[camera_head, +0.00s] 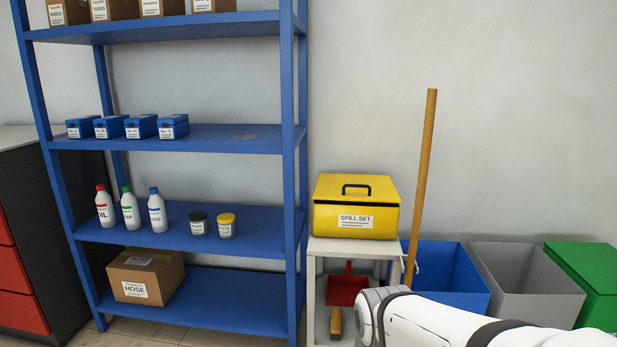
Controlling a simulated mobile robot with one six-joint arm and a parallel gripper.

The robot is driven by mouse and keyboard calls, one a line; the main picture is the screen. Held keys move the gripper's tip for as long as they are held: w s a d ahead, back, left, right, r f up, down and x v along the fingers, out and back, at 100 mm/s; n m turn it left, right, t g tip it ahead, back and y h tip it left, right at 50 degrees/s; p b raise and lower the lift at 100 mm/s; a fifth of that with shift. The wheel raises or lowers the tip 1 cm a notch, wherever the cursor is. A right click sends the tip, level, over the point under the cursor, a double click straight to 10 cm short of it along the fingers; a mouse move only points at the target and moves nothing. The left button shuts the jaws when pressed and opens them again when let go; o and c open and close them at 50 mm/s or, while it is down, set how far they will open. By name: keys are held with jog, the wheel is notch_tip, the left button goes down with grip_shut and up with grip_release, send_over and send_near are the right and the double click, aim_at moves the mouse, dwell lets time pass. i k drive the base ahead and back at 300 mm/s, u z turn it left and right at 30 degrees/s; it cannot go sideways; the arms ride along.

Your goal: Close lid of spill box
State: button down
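The yellow spill box (385,222) stands on a small light grey stand, with a white "SPILL SET" label on its front. Its yellow lid (333,186) lies over the top and has a black handle (356,188). A thin dark line shows under the lid's front edge; I cannot tell whether the lid is fully seated. My white arm reaches in from the lower right, below and to the right of the box, apart from it in the picture. My gripper is not visible.
A wooden pole (422,170) leans upright just right of the box. A blue bin (452,271), a grey bin (535,296) and a green bin (590,270) stand to the right. The blue shelf (240,138) stands left. A red dustpan (346,290) is under the stand's top.

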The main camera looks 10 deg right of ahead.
aim_at(335, 187)
jog(key=i, duration=1)
jog(key=u, duration=0.05)
